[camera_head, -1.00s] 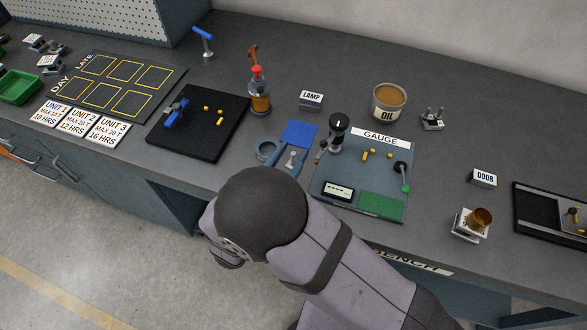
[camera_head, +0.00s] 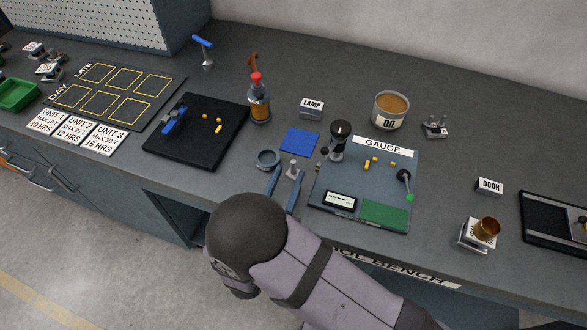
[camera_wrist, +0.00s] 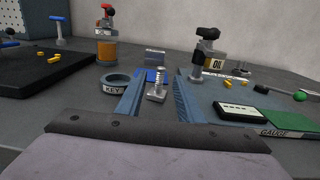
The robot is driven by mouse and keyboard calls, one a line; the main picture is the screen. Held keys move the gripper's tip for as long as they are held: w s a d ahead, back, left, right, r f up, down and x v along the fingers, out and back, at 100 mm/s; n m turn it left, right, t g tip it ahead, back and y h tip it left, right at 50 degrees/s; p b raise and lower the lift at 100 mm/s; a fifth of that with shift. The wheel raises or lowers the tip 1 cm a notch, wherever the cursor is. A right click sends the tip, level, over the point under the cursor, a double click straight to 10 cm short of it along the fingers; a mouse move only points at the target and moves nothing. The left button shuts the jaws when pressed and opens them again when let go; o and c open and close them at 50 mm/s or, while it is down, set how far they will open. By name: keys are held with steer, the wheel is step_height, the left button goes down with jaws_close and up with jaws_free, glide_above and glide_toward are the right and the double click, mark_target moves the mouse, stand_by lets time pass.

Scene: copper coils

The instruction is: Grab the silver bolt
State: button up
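The silver bolt (camera_head: 292,169) stands upright on the grey bench, between the blue pad and the front edge. It also shows in the wrist view (camera_wrist: 157,91). My gripper (camera_head: 286,174) is open, with its two blue fingers apart. In the wrist view, the bolt appears in the gap between the fingers (camera_wrist: 160,80), with visible space on both sides. The exact depth of the bolt relative to the fingertips is hard to tell.
A round key dish (camera_head: 267,159) is close left of the fingers. The gauge board (camera_head: 330,188) with its knob post is close right. A blue pad (camera_head: 300,141) lies behind the bolt. A black tray (camera_head: 190,148) and an amber bottle (camera_head: 259,106) are farther left.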

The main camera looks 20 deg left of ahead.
mark_target(293, 166)
steer(key=w, duration=0.1)
steer(key=w+p, duration=0.1)
steer(key=w, duration=0.1)
steer(key=shift+w+d+r, duration=0.1)
steer(key=shift+w+r, duration=0.1)
steer(key=shift+r, duration=0.1)
steer(key=shift+w+f+p, duration=0.1)
steer(key=shift+w+p, duration=0.25)
steer(key=shift+w, duration=0.35)
jaws_close()
